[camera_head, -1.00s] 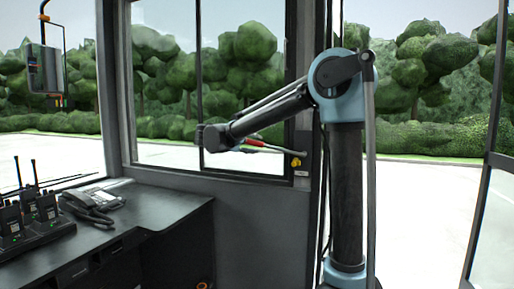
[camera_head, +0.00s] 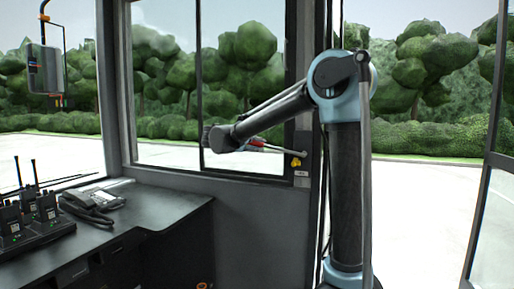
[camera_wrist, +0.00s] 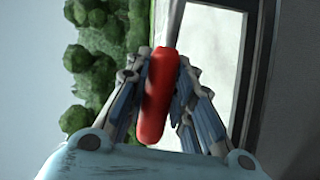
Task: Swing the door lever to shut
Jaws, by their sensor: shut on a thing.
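The door lever has a red grip (camera_wrist: 158,98) on a grey metal rod (camera_wrist: 176,22) in the wrist view. My gripper (camera_wrist: 160,62) has its two fingers on either side of the red grip and is shut on it. In the head view the lever's red grip (camera_head: 257,144) shows at the end of my arm, and the rod runs right to its mount (camera_head: 296,153) on the post beside the window. The lever lies nearly level there, tilted slightly down to the right.
A grey desk (camera_head: 150,215) with a telephone (camera_head: 92,203) and several handheld radios (camera_head: 40,212) stands at the left.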

